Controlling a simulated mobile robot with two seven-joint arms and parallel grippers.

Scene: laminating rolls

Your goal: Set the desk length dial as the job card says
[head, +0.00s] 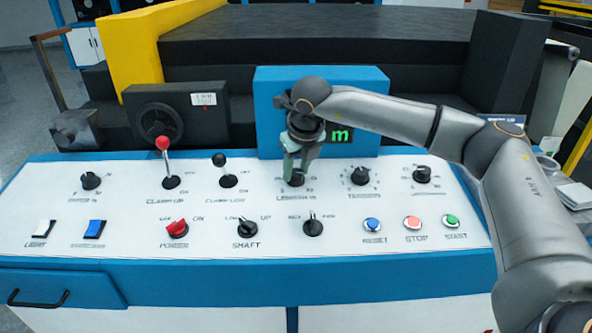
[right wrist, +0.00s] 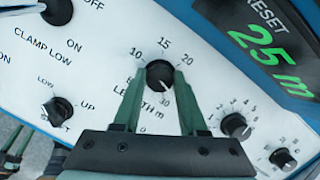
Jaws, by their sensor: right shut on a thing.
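The desk length dial is a black knob (head: 296,181) in the upper row of the white control panel; it also shows in the right wrist view (right wrist: 160,72) with 10, 15, 20 and 30 around it. My right gripper (head: 294,170) comes down on it from above, its green fingers (right wrist: 160,80) shut on either side of the knob. A pale mark shows on the knob's lower right side, near the 30. The preset display (right wrist: 268,45) reads 25 m in green. I cannot make out a job card's text.
Beside the dial are another knob (head: 360,176) on the right and the black-tipped clamp low lever (head: 221,170) on the left. The red-tipped clamp lever (head: 165,160) stands farther left. In front are a shaft knob (head: 247,228) and reset, stop and start buttons (head: 412,223).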

